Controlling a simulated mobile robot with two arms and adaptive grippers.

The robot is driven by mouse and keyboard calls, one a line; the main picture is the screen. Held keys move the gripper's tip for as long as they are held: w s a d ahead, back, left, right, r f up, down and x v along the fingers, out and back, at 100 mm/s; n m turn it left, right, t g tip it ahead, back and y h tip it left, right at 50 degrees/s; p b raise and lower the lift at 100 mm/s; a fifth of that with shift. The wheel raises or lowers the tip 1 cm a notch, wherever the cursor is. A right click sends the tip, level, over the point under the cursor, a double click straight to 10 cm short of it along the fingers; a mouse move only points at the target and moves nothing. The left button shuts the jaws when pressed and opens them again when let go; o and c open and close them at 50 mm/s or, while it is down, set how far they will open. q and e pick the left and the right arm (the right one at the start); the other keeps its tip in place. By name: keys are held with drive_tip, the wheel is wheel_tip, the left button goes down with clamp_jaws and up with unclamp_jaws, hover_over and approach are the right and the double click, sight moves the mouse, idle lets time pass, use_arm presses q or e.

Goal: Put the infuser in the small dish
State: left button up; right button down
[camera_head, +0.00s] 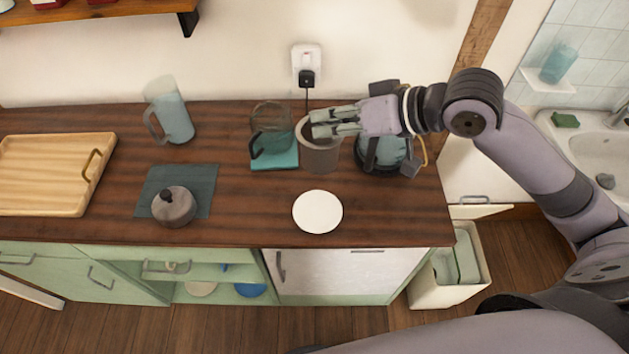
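The small dish (317,213) is a round white plate lying flat on the wooden counter near its front edge, empty. My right gripper (316,123) reaches in from the right, with its fingers over the rim of a grey-brown cup (320,157) behind the dish. The fingers lie close together. I cannot tell whether they hold anything. I cannot make out the infuser; the inside of the cup is partly hidden by the fingers. My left gripper is not in view.
A glass vessel on a teal base (274,160) stands just left of the cup. A kettle (386,152) stands right, behind my gripper. A grey lidded pot (174,205), a pitcher (172,112) and a wooden tray (50,175) are further left. Counter around the dish is clear.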

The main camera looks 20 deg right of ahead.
sight(336, 146)
drive_tip(key=f, duration=0.5)
drive_tip(key=shift+s+a+f, duration=0.15)
drive_tip(key=shift+a+f, duration=0.05)
drive_tip(key=shift+a, duration=0.1)
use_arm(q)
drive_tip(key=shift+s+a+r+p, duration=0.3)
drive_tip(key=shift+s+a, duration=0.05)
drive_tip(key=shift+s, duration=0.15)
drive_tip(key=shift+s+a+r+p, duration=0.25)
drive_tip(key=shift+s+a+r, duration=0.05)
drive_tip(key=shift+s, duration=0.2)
use_arm(e)
wheel_tip(336, 146, down, 14)
drive_tip(key=shift+f, duration=0.15)
drive_tip(key=shift+d, duration=0.1)
drive_tip(key=shift+f, duration=0.2)
drive_tip(key=c, duration=1.8)
unclamp_jaws()
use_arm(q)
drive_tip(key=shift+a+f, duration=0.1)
use_arm(e)
drive_tip(key=shift+r, duration=0.2)
